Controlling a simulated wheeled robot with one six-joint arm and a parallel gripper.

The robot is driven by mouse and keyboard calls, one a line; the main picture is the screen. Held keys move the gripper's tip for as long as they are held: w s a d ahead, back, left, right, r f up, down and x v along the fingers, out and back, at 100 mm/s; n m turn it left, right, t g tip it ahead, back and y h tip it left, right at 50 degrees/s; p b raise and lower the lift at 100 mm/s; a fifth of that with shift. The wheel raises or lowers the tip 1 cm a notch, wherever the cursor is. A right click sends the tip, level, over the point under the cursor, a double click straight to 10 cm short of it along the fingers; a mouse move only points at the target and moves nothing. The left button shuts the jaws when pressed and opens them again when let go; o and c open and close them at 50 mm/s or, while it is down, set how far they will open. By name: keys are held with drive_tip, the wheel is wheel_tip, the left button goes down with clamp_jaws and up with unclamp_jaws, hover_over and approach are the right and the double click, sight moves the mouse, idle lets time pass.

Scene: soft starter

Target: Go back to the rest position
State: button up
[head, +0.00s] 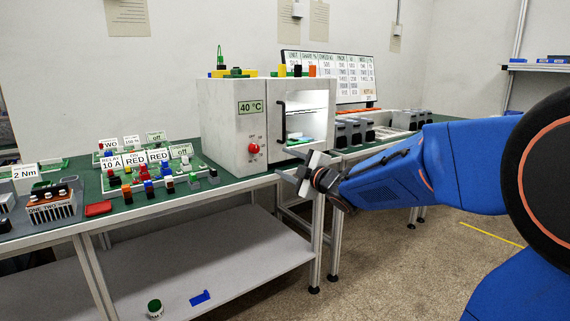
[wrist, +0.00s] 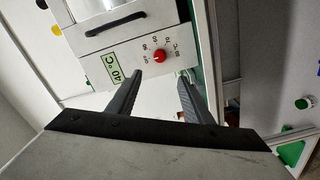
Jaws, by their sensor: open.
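My blue arm reaches in from the right in the head view. My gripper (head: 306,174) is just in front of the lower right part of the white oven, near the bench's front edge. In the wrist view my gripper (wrist: 158,82) has its two dark fingers apart with nothing between them. The white oven (head: 230,125) has a red knob (head: 253,149), a 40 °C label and a dark door handle (head: 281,122). In the wrist view the red knob (wrist: 159,57) lies beyond the fingertips.
The green-topped bench (head: 130,205) carries labelled boards with coloured parts left of the oven. Grey modules (head: 350,132) stand to its right. A lower shelf (head: 200,260) holds a green-topped jar (head: 155,308) and a blue piece (head: 200,297). The floor before the bench is open.

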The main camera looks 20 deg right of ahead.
drive_tip(key=s+d+f+m+g+h, duration=0.35)
drive_tip(key=s+f+m, duration=0.2)
drive_tip(key=s, duration=0.35)
drive_tip(key=s+d+f+m+g+h, duration=0.2)
drive_tip(key=s+d+f+m+h, duration=0.15)
drive_tip(key=s+m, duration=0.4)
drive_tip(key=s+a+f+m+g, duration=0.1)
drive_tip(key=s+f+g, duration=0.1)
drive_tip(key=s, duration=0.6)
drive_tip(key=s+a+f+m+g+y, duration=0.1)
drive_tip(key=s+a+f+g, duration=0.1)
drive_tip(key=s+f, duration=0.3)
drive_tip(key=s+a+f+m+g, duration=0.1)
drive_tip(key=s+a+f+g, duration=0.1)
drive_tip(key=s, duration=0.9)
drive_tip(key=shift+a+f+m+g, duration=0.25)
drive_tip(key=shift+f+g, duration=0.2)
drive_tip(key=shift+f, duration=0.45)
